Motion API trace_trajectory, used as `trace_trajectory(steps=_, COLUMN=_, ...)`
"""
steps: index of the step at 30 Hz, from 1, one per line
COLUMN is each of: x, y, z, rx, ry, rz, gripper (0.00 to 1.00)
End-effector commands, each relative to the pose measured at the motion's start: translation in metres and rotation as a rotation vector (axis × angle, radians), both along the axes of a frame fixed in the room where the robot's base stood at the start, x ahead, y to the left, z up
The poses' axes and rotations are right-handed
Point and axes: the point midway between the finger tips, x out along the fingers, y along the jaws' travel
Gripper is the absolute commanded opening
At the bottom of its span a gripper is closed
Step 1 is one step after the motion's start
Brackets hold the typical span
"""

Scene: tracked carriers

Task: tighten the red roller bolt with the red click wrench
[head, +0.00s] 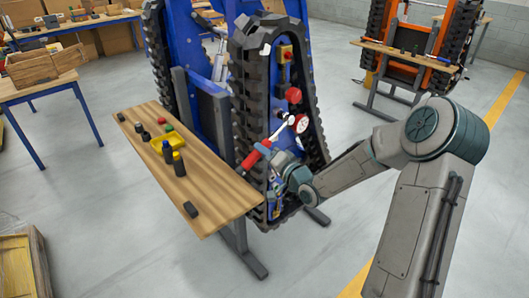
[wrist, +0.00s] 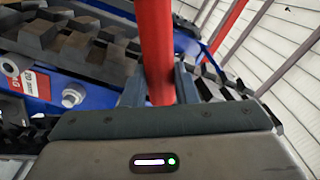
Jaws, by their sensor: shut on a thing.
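The red click wrench (head: 257,154) is held aslant beside the blue tracked carrier. Its red handle (wrist: 155,45) stands between my fingers in the wrist view. My gripper (wrist: 157,86) is shut on that handle; in the head view it is small and partly hidden behind my wrist. The wrench's thin shaft runs up and right toward a round white-and-red part (head: 300,123) on the carrier's side. I cannot tell whether the wrench head is seated on it. Red round parts sit above it, one at mid height (head: 293,95). Which one is the red roller bolt is unclear.
A silver bolt (wrist: 72,95) sits beside a red label in the wrist view. An orange carrier (head: 410,70) stands behind; the floor between is clear.

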Motion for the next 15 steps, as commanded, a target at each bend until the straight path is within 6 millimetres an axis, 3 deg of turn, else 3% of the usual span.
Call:
trace_trajectory(steps=9, x=-0.002, y=0.003, z=0.014, rx=0.064, ry=0.044, rz=-0.001, gripper=0.00)
trace_trajectory(steps=15, x=-0.003, y=0.004, z=0.013, rx=0.077, ry=0.053, rz=0.000, gripper=0.00)
